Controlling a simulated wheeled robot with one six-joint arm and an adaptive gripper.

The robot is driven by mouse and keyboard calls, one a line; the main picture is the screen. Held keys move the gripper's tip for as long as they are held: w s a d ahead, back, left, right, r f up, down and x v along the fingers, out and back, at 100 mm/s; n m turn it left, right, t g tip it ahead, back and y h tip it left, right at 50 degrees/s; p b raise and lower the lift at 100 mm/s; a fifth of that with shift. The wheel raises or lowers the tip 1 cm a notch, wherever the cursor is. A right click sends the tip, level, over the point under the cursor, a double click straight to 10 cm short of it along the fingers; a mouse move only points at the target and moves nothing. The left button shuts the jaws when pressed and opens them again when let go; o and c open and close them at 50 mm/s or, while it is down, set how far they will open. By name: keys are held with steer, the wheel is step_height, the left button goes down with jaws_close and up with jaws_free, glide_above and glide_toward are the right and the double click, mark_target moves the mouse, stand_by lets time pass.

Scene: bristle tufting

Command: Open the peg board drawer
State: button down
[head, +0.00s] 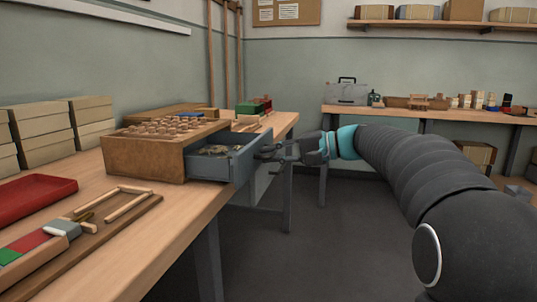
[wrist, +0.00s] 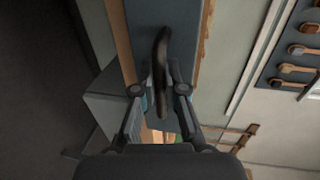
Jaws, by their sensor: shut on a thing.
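The peg board (head: 170,130) is a brown wooden block with rows of pegs on its top, standing on the left workbench. Its blue-grey drawer (head: 238,160) sticks out from the right side, open, with small pale items (head: 215,150) inside that I cannot make out. My gripper (head: 270,152) is at the drawer's outer front. In the wrist view the drawer front (wrist: 183,20) carries a dark curved handle (wrist: 161,60). My gripper (wrist: 160,88) has a finger on each side of the handle and is shut on it.
A red tray (head: 35,198) and a wooden tray (head: 85,240) with strips and coloured blocks lie at the front of the left workbench (head: 150,262). Stacked boxes (head: 42,130) stand at the left. The floor (head: 310,235) below the drawer is clear.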

steer(key=c, duration=1.2)
jaws_free()
steer(key=shift+d, duration=0.1)
steer(key=v, duration=1.2)
